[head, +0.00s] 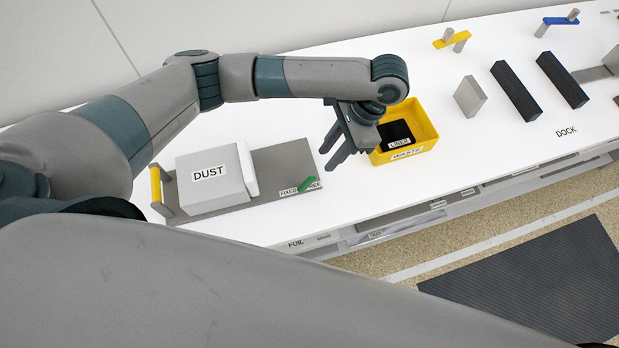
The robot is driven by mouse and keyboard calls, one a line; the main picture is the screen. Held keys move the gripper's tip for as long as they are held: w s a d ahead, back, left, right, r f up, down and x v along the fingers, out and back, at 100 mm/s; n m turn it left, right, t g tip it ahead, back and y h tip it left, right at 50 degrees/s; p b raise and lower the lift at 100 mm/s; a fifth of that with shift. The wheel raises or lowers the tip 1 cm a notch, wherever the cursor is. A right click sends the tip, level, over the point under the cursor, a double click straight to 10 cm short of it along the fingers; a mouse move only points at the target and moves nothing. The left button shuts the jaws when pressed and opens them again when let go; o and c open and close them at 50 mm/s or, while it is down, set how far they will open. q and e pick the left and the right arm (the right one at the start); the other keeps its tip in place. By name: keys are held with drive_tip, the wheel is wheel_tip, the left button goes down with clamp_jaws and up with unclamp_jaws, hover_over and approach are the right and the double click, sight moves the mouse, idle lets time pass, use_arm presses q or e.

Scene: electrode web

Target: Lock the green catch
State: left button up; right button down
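The green catch (307,184) is a small green lever at the front right corner of a grey plate (281,165). It lies across a label strip (290,192) that reads FIXED on its left and FREE on its right. I cannot tell which word it is set to. My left gripper (328,160) is above the white table, up and to the right of the catch and apart from it. Its two dark fingers point down and left, with a gap between them and nothing held. My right gripper is out of view.
A grey DUST box (213,182) stands on the plate's left, beside a yellow-topped handle (157,186). A yellow WASTE bin (420,130) holding a black LINER piece (397,132) stands just right of my gripper. Grey and black blocks (516,91) stand farther right.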

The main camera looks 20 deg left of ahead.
sight(313, 177)
use_arm(q)
drive_tip(key=p+x, duration=0.1)
drive_tip(key=x, duration=1.2)
drive_tip(key=shift+a+p, duration=0.15)
drive_tip(key=shift+p, duration=0.2)
clamp_jaws()
